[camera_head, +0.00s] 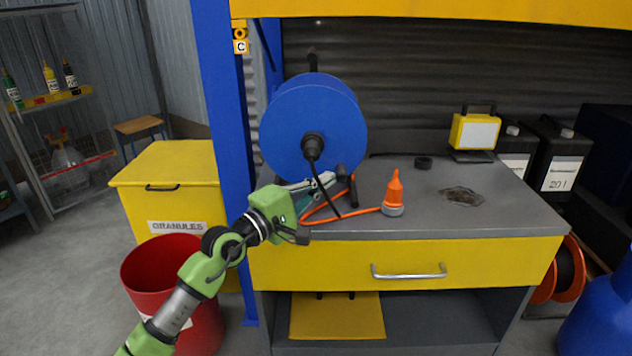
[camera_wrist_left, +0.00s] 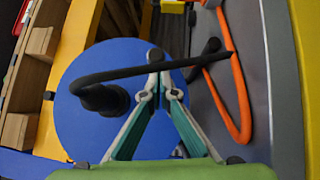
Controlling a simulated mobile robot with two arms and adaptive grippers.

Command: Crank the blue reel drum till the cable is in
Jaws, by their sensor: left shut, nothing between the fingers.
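The blue reel drum (camera_head: 291,113) stands upright at the bench's left end, with a dark hub (camera_head: 313,146) at its centre. A thin black curved piece, crank arm or lead, runs from the hub down to the bench. In the left wrist view it (camera_wrist_left: 205,62) crosses at the fingertips; I cannot tell if they touch. My right gripper is not in view.
A blue post (camera_head: 217,80) rises left of the drum. A red bin (camera_head: 150,272) and yellow granules box (camera_head: 168,170) stand left.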

